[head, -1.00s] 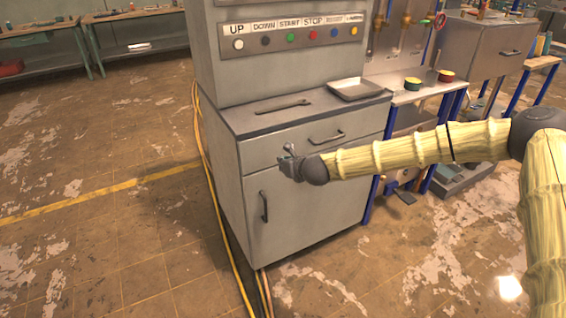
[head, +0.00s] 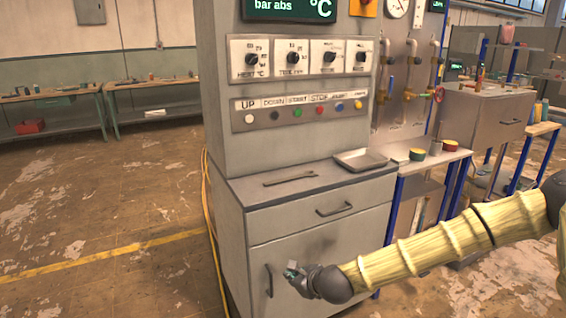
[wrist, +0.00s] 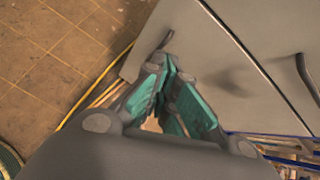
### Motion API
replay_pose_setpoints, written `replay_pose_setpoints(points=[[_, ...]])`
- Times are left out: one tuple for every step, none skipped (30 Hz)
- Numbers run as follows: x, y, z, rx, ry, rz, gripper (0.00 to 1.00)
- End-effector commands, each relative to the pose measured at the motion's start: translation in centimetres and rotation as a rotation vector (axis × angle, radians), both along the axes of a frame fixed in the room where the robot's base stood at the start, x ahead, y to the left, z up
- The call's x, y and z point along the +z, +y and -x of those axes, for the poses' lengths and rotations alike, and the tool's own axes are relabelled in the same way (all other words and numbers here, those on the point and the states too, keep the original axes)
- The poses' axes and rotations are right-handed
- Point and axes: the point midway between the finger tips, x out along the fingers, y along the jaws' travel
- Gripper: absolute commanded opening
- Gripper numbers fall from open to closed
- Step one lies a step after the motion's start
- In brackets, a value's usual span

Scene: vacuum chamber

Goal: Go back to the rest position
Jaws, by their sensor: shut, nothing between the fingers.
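My gripper (head: 292,273) is in front of the lower door of the grey cabinet (head: 325,243), just right of the door's vertical handle (head: 269,281). In the wrist view my gripper (wrist: 172,62) shows its teal finger pads converging at the tips. It is shut and empty. I cannot tell whether it touches the cabinet. My arm comes in from the right edge, clothed in a pale yellow ribbed sleeve.
A control panel (head: 300,110) with knobs and coloured buttons rises above the cabinet. A wrench (head: 290,178) and a metal tray (head: 361,160) lie on its top. A side bench (head: 425,163) stands to the right. Open floor (head: 100,225) lies left, past yellow cables (head: 208,215).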

Motion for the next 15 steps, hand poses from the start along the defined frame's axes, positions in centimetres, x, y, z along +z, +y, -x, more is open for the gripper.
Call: replay_pose_setpoints(points=[[-1.9,0.7,2.3,0.08,0.005,0.075,0.0],[-3.2,0.9,3.5,0.126,0.005,0.121,0.0],[-4.7,1.1,5.2,0.19,0.004,0.18,0.0],[-5.9,1.2,6.5,0.242,0.003,0.225,0.0],[-7.0,1.2,7.8,0.293,0.003,0.268,0.0],[-8.5,1.1,9.7,0.362,0.003,0.325,0.0],[-9.5,1.0,11.1,0.417,0.001,0.368,0.0],[-10.5,0.8,12.5,0.471,0.001,0.41,0.0],[-11.8,0.5,14.4,0.546,-0.002,0.466,0.0],[-12.7,0.2,15.8,0.605,-0.003,0.506,0.0],[-13.5,-0.2,17.3,0.663,-0.006,0.545,0.0],[-14.6,-0.8,19.2,0.744,-0.008,0.599,0.0],[-15.4,-1.3,20.7,0.806,-0.01,0.636,0.0],[-16.1,-1.9,22.2,0.87,-0.013,0.673,0.0],[-16.9,-2.8,24.2,0.957,-0.017,0.721,0.0]])
